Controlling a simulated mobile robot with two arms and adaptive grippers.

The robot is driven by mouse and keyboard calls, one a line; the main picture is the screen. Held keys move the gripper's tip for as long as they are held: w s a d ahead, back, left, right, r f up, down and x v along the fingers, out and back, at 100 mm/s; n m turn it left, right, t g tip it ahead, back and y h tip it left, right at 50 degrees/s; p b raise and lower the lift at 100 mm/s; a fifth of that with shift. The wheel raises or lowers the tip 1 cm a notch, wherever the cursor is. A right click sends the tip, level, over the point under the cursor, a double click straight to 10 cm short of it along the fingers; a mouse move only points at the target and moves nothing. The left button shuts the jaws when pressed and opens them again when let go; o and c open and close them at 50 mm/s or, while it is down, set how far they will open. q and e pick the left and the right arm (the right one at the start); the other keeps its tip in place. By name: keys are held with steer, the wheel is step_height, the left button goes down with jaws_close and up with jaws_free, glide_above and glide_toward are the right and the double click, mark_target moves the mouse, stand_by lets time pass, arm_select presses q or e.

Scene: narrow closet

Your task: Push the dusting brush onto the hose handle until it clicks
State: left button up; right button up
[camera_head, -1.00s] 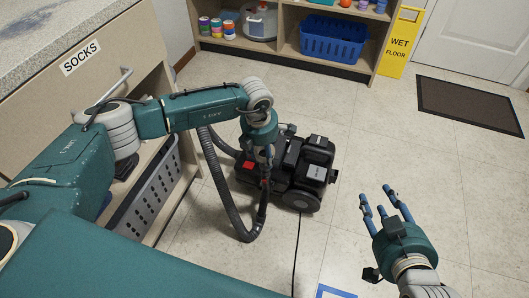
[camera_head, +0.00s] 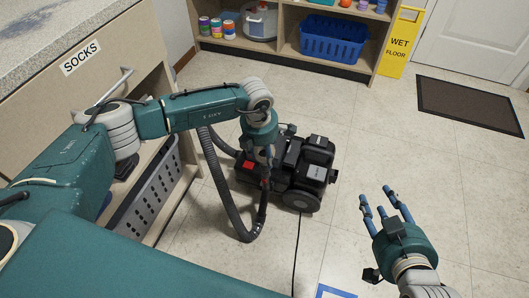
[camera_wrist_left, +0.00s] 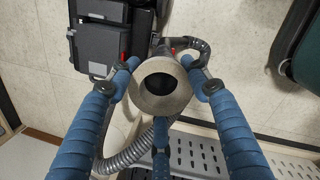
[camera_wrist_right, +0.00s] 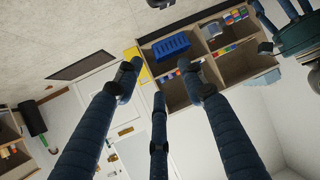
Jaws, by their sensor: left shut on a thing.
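My left gripper (camera_head: 267,160) is shut on the hose handle (camera_wrist_left: 177,96), just above the black vacuum cleaner (camera_head: 289,170). In the left wrist view its three blue fingers surround the handle's pale round end, whose dark open bore faces the camera. The ribbed grey hose (camera_head: 228,190) hangs in a loop down to the floor. My right gripper (camera_head: 378,197) is open and empty above the floor, to the right of the vacuum, with its fingers spread. I cannot make out the dusting brush in any view.
A drawer unit labelled SOCKS (camera_head: 80,58) with a grey basket (camera_head: 147,195) stands left. A shelf with a blue crate (camera_head: 333,37), a yellow wet-floor sign (camera_head: 400,42) and a dark mat (camera_head: 469,106) are at the back. A black cord (camera_head: 296,250) crosses the floor. Floor right of the vacuum is clear.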

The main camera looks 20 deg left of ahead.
stand_by(0.3)
arm_select(q)
steer(key=shift+f, duration=0.35)
arm_select(e)
steer(key=shift+w+a+r+t, duration=0.2)
steer(key=shift+w+r+t, duration=0.2)
steer(key=shift+r, duration=0.3)
steer(key=shift+w+a+r+t, duration=0.15)
steer(key=shift+w+r+t, duration=0.15)
steer(key=shift+w+r, duration=0.25)
arm_select(q)
steer(key=shift+f+b, duration=0.15)
steer(key=shift+b, duration=0.25)
arm_select(e)
steer(key=shift+w+a+r+t+y, duration=0.15)
steer(key=shift+r+t+y, duration=0.15)
steer(key=shift+r, duration=0.3)
steer(key=shift+r, duration=0.25)
arm_select(q)
steer(key=shift+f, duration=0.1)
arm_select(e)
steer(key=shift+a+r, duration=0.1)
arm_select(q)
steer(key=shift+f, duration=0.15)
arm_select(e)
steer(key=shift+w+a+r+t, duration=0.15)
steer(key=shift+w+r+t, duration=0.2)
steer(key=shift+r+t, duration=0.25)
steer(key=shift+r+y, duration=0.2)
steer(key=shift+y, duration=0.1)
